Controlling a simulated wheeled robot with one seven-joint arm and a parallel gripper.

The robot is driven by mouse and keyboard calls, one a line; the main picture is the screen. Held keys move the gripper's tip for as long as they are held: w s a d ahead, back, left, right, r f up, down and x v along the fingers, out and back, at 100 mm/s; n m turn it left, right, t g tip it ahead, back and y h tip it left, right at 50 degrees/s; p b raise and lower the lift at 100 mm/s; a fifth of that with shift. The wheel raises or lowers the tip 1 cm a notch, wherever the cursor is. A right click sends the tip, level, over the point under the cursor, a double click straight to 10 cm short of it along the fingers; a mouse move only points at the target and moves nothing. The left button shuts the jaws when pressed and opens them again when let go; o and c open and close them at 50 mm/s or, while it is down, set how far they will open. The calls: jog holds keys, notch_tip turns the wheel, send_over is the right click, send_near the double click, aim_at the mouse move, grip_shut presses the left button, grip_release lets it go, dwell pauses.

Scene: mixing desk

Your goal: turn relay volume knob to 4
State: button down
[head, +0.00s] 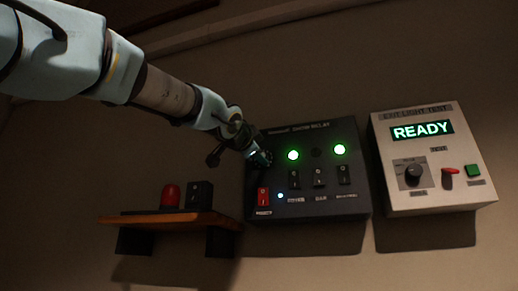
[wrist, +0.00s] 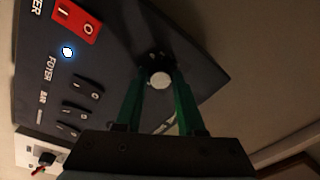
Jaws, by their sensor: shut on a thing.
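The dark relay panel (head: 300,207) hangs on the wall in the head view. Its face also shows in the wrist view (wrist: 105,45). My gripper (head: 262,159) is at the panel's upper left. In the wrist view my gripper (wrist: 160,90) has its two green fingers closed around the sides of a round knob (wrist: 160,78) with a pale cap. The knob is hidden behind my gripper in the head view. Small marks show just beyond the knob, but I cannot read them or tell its setting.
The panel has a red switch (head: 263,196), several black switches and two lit green lamps (head: 293,155). A pale box (head: 440,190) reading READY, with its own black knob (head: 413,173), hangs at right. A wooden shelf (head: 150,218) with a red dome (head: 170,195) is at lower left.

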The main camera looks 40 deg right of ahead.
jog(key=shift+m+p, duration=0.45)
jog(key=shift+m, duration=0.15)
jog(key=c, duration=0.5)
grip_release()
jog(key=b+v, duration=0.3)
jog(key=v, duration=0.7)
jog(key=shift+s+a, duration=0.2)
jog(key=shift+a, duration=0.15)
